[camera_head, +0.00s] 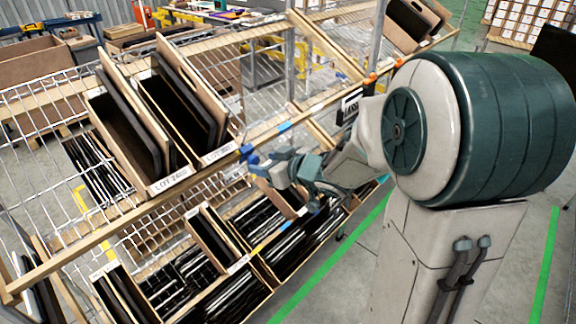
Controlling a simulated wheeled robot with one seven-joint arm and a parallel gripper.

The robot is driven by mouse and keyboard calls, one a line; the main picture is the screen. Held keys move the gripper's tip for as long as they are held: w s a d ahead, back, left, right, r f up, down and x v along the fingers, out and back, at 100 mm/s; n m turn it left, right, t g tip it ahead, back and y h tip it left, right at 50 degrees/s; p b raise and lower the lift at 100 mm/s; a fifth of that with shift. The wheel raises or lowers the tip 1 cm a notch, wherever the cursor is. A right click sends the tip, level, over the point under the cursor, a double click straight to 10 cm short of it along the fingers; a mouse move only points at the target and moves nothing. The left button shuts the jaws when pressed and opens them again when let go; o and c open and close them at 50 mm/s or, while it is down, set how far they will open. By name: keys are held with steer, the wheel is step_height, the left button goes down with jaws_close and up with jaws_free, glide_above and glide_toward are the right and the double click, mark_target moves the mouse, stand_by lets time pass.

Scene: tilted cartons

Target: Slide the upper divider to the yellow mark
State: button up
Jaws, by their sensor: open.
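My gripper (249,155), with blue fingertips, is open at the front of the upper shelf, close to its wooden front rail (327,98) and just right of the LOT cartons. Whether it touches anything cannot be told. A slanted wooden bar (326,45), which looks like the upper divider, crosses the upper shelf right of the cartons, apart from my gripper. The upper rail bears a blue mark (285,127) and an orange mark (371,79). A small yellow mark (258,247) shows on the lower shelf's front. No yellow mark is clear on the upper rail.
Tilted open cartons with dark contents stand on the upper shelf, a left one (128,140) and a right one (187,110). Several cartons (237,264) fill the lower shelf below my gripper. The upper shelf's wire deck (262,75) is largely bare right of the cartons.

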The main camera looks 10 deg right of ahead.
steer(key=p+v, duration=0.1)
steer(key=v, duration=0.8)
steer(key=shift+s, duration=0.1)
steer(key=s+d+r+m+h, duration=0.25)
steer(key=d+m+h, duration=0.35)
steer(key=d+h, duration=0.4)
steer(key=s+a+f+g, duration=0.1)
steer(key=s+a+g, duration=0.1)
steer(key=s, duration=0.3)
steer(key=s+a+f+m+g+y, duration=0.1)
steer(key=s+g, duration=0.2)
steer(key=s, duration=0.2)
steer(key=s+a+f+g, duration=0.1)
steer(key=s+a+g, duration=0.1)
steer(key=s, duration=0.3)
steer(key=shift+a+f+y, duration=0.15)
steer(key=shift+a+y, duration=0.2)
steer(key=shift+y, duration=0.05)
stand_by(0.5)
